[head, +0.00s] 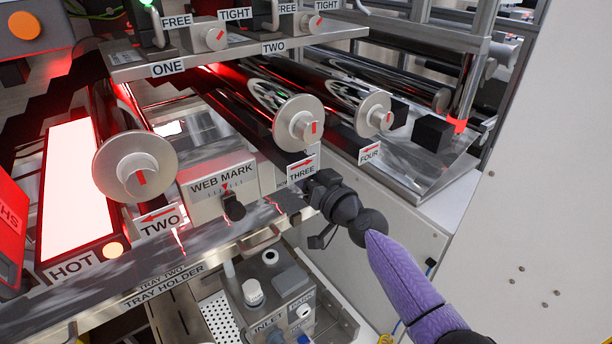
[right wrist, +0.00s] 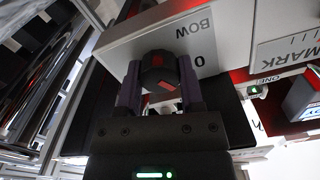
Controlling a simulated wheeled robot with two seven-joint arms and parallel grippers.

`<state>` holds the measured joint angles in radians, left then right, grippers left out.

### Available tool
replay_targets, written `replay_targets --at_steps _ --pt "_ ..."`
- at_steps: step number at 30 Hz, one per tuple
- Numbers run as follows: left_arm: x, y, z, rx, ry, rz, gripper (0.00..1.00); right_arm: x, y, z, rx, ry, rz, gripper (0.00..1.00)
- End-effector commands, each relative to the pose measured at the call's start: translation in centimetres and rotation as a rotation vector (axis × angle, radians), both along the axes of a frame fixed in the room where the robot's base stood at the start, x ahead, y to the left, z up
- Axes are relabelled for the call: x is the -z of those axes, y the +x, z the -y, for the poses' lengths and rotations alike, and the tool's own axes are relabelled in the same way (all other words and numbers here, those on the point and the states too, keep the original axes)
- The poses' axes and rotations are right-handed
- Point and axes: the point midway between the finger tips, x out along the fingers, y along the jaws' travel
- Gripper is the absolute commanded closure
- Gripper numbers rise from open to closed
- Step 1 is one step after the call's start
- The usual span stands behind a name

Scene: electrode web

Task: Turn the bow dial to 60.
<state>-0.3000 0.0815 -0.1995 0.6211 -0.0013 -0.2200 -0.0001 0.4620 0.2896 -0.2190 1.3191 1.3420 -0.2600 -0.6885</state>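The bow dial (right wrist: 158,72) is a dark round knob with a red mark, on a pale box (right wrist: 125,50) lettered BOW with a 0 beside the dial. In the right wrist view the two fingers of my right gripper (right wrist: 160,88) stand on either side of the dial and appear to touch it. In the head view my right gripper (head: 306,196) comes in from the right at the bench's front edge, below the THREE sign, and largely hides the bow box and dial. The mark's exact reading is unclear. My left gripper is out of view.
The WEB MARK box (head: 218,190) with its black knob (head: 233,206) stands just left of my right gripper. Rollers with round knobs (head: 300,123) lie behind. Below are a tray holder rail (head: 165,282) and an INLET unit (head: 265,300). A white panel (head: 530,200) fills the right.

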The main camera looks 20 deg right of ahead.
Motion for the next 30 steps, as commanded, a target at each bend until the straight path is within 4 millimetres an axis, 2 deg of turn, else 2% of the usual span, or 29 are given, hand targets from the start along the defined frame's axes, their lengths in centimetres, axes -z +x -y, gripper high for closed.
replay_targets --at_steps 1,6,17,30 --pt "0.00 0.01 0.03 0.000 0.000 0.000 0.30 0.01 -0.01 -0.01 0.000 0.000 0.000 0.65" --pt "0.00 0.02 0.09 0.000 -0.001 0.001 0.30 0.01 -0.01 0.00 0.000 0.000 0.000 1.00" --pt "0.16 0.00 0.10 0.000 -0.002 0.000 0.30 0.05 -0.02 0.01 0.000 0.049 -0.018 1.00" --pt "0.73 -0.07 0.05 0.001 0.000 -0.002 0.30 0.08 0.00 0.06 0.000 0.372 -0.134 1.00"
